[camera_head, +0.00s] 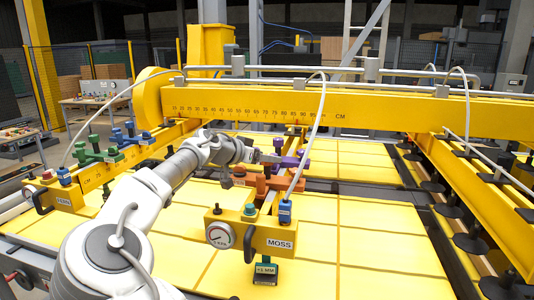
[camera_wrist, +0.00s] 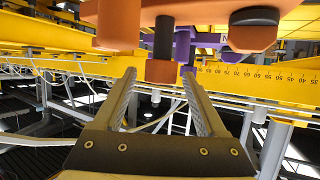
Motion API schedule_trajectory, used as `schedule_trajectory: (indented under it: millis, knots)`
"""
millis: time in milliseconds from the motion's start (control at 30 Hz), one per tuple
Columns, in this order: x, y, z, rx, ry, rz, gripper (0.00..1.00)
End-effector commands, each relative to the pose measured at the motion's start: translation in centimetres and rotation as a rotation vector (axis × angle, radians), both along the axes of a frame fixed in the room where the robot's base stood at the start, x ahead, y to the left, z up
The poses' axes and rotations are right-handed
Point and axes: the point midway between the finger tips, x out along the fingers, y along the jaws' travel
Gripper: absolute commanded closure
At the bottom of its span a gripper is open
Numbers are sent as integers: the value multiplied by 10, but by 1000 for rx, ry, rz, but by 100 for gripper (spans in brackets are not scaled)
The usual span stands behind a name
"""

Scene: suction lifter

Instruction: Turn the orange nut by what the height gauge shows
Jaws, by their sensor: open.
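Orange parts (camera_head: 262,183) sit on the yellow beam, just below my gripper (camera_head: 268,157) in the head view. In the wrist view my gripper (camera_wrist: 159,84) is open. An orange block-like end (camera_wrist: 160,71) on a dark rod shows between and just beyond the fingertips; I cannot tell whether it is the nut or whether the fingers touch it. A green tag (camera_head: 265,271) reading 5 MM hangs under the beam end marked MOSS; its sign is too small to be sure of.
A round pressure dial (camera_head: 219,235) is on the near beam end. Purple parts (camera_head: 291,161) stand right of my gripper. A white hose (camera_head: 318,125) arches over the beam. Green fittings (camera_head: 93,153) and blue fittings (camera_head: 130,137) stand at left. Yellow panels (camera_head: 350,225) lie below.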

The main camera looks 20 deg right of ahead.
Motion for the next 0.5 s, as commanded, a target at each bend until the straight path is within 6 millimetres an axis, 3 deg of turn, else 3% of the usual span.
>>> schedule_trajectory:
  millis: [433, 500]
  knots:
    - [5, -8, -5, 0, 0, 0, 26]
    - [5, -8, -4, 0, 0, 0, 39]
